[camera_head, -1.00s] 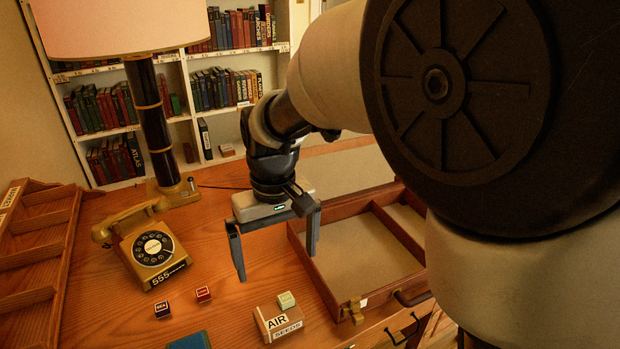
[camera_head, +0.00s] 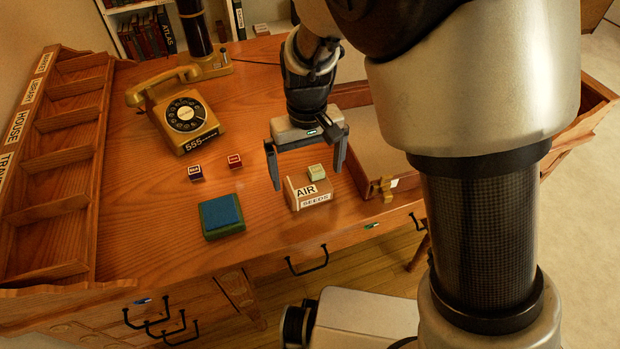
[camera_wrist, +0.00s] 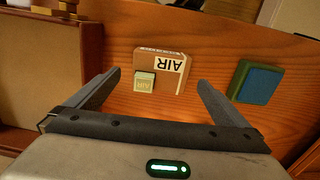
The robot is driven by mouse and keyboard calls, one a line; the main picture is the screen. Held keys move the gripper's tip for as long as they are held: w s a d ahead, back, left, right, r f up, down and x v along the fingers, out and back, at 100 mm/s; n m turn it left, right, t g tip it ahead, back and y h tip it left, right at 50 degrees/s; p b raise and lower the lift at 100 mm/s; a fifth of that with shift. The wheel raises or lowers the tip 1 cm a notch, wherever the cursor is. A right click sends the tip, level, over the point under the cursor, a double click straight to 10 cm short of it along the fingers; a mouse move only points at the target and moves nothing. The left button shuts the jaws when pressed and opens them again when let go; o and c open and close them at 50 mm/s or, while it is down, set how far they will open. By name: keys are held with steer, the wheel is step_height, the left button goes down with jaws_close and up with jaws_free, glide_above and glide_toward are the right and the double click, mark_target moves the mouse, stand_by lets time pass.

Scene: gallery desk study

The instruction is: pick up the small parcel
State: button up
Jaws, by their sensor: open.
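The small parcel (camera_head: 309,195) is a tan box with white labels reading AIR and SEEDS. It lies on the wooden desk near its front edge. A small pale green block (camera_head: 317,172) sits on or against its back right part. In the wrist view the parcel (camera_wrist: 172,76) shows beyond the fingertips, with the pale block (camera_wrist: 145,82) at its lower left. My gripper (camera_head: 308,180) is open and empty, its fingers pointing down behind and above the parcel. In the wrist view the open fingers (camera_wrist: 156,78) frame the parcel from either side without visibly touching it.
A blue-green pad (camera_head: 222,216) lies left of the parcel. A dark blue block (camera_head: 196,173) and a red block (camera_head: 235,161) lie behind it. A yellow telephone (camera_head: 182,112) and a labelled wooden rack (camera_head: 62,170) stand left. An open-topped wooden tray (camera_head: 380,186) is right.

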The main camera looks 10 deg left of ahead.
mark_target(308, 183)
step_height(308, 183, down, 5)
steer(key=shift+s+r+b, duration=0.1)
steer(key=shift+b, duration=0.65)
steer(key=c, duration=1.3)
steer(key=shift+r, duration=0.1)
steer(key=shift+c, duration=0.2)
